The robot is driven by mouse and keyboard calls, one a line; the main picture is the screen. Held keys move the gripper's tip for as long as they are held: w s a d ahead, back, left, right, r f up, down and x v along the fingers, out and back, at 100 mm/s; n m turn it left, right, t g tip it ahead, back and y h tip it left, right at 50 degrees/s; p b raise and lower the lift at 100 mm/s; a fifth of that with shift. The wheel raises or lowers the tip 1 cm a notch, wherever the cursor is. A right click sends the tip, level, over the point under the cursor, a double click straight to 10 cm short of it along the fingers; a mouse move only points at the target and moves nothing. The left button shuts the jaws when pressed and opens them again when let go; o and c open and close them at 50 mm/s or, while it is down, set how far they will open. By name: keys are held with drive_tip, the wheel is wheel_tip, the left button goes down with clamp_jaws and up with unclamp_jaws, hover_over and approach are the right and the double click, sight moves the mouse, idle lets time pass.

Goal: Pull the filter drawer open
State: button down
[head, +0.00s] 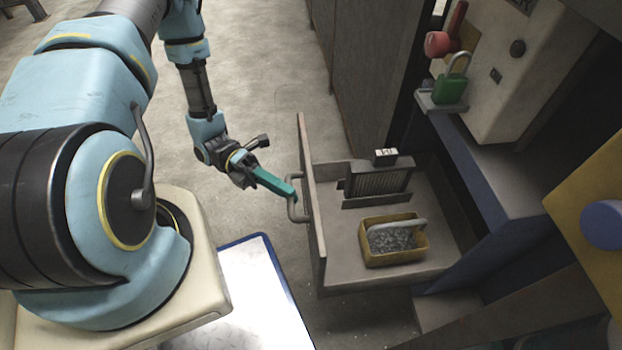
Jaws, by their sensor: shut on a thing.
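The filter drawer (400,273) is a grey tray that stands well out from the blue-and-grey cabinet. Its upright front panel (311,205) faces left and carries a bar handle (293,211). My gripper (291,196) has teal fingers and is shut on the handle from the left. The fingertips partly cover the handle's top end. In the drawer, a framed filter (378,182) with a white label stands upright toward the back. A yellow bin (370,250) with grey granules and a grey bail sits nearer the front.
A green padlock (449,90) and a red knob (438,43) are on the machine above the drawer. A blue round button (604,224) on a yellow panel is at right. Concrete floor (275,95) left of the drawer is clear. A blue-edged white surface (245,290) lies below.

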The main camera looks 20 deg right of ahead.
drive_tip(key=shift+w+a+p, duration=0.15)
drive_tip(key=shift+w+a, duration=0.15)
drive_tip(key=shift+a, duration=0.55)
drive_tip(key=shift+w+a+p, duration=0.1)
drive_tip(key=shift+w+a, duration=0.15)
drive_tip(key=shift+a, duration=0.55)
drive_tip(key=shift+w+a+p, duration=0.15)
drive_tip(key=shift+w+a, duration=0.15)
drive_tip(key=shift+a, duration=0.55)
drive_tip(key=c, duration=0.8)
unclamp_jaws()
drive_tip(key=shift+c, duration=0.2)
drive_tip(key=v, duration=1)
drive_tip(key=shift+w+a, duration=0.2)
drive_tip(key=shift+w, duration=0.15)
drive_tip(key=shift+f, duration=0.1)
